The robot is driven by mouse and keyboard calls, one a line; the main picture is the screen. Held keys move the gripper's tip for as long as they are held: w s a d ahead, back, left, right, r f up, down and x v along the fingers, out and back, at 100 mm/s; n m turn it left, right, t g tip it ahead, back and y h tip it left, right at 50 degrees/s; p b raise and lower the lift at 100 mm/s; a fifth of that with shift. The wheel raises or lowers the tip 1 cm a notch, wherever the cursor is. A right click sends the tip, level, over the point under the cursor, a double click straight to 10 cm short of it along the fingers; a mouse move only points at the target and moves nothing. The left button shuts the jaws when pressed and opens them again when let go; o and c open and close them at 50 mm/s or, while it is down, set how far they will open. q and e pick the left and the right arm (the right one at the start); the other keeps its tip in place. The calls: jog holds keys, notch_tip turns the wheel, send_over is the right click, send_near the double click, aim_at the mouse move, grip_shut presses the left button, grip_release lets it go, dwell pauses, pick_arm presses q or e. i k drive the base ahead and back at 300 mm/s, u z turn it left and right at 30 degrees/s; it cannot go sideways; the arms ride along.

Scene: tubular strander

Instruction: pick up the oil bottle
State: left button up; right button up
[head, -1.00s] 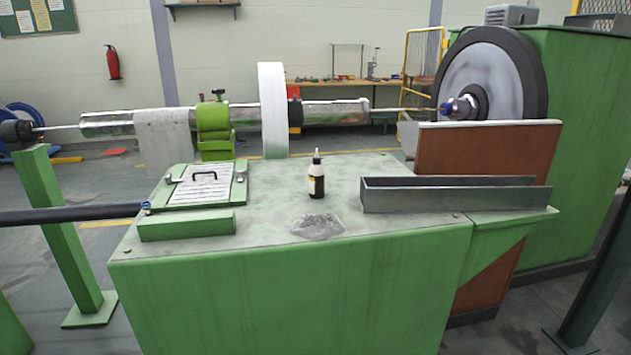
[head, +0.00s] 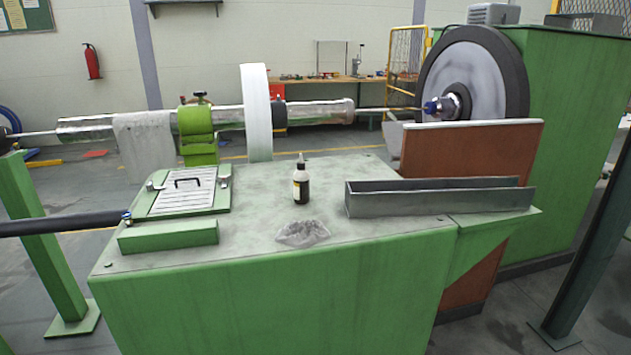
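The oil bottle (head: 301,186) is small and dark with a pale label and a narrow light nozzle. It stands upright near the middle of the grey top of the green machine cabinet (head: 345,232). Neither of my grippers shows in the head view, so nothing is seen touching the bottle.
A crumpled grey rag or bag (head: 302,234) lies in front of the bottle. A grey metal channel (head: 440,201) lies to its right. A hatch with a black handle (head: 186,191) and a green block (head: 168,237) are on the left. A white disc (head: 257,115) stands behind.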

aim_at(301, 177)
jog(key=i, duration=0.65)
jog(key=u, duration=0.75)
